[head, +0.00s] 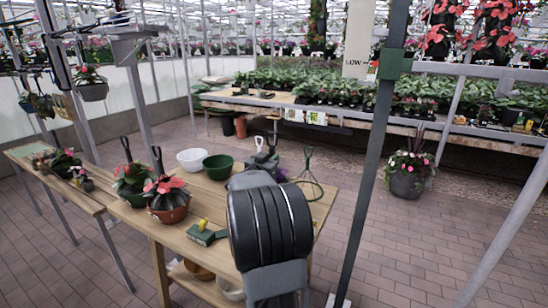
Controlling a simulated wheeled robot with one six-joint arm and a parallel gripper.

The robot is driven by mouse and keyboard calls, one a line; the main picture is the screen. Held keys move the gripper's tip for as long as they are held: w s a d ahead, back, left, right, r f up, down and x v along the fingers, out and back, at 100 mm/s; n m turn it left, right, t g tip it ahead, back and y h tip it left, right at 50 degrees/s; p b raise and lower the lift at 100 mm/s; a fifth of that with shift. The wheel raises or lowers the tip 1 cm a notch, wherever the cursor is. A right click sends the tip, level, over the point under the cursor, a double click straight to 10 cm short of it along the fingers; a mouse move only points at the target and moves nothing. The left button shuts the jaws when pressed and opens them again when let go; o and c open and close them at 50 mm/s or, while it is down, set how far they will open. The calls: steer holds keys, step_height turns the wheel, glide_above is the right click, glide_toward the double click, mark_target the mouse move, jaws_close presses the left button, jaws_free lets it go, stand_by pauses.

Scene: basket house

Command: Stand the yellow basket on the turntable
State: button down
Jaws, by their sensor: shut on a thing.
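My gripper (265,158) is over the back of the wooden bench, mostly hidden behind my own dark arm. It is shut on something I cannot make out. A little purple shows low beside it, and I cannot tell what it belongs to. I cannot make out a yellow basket or a turntable; the arm covers part of the bench top. Two planted baskets with upright dark hooks stand on the bench: a green one (133,192) and a terracotta one (168,213), with red-pink leaves.
The bench (190,245) also holds a white bowl (192,159), a green bowl (217,167), a green wire hanger with a ring (309,185) and a green block with a yellow knob (204,235). A dark post (369,170) stands right of the bench.

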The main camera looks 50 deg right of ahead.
steer(key=shift+f, duration=0.95)
steer(key=shift+f, duration=0.15)
steer(key=c, duration=1.5)
jaws_free()
steer(key=shift+f, duration=0.25)
steer(key=o, duration=0.4)
steer(key=shift+s, duration=0.1)
steer(key=shift+r, duration=0.15)
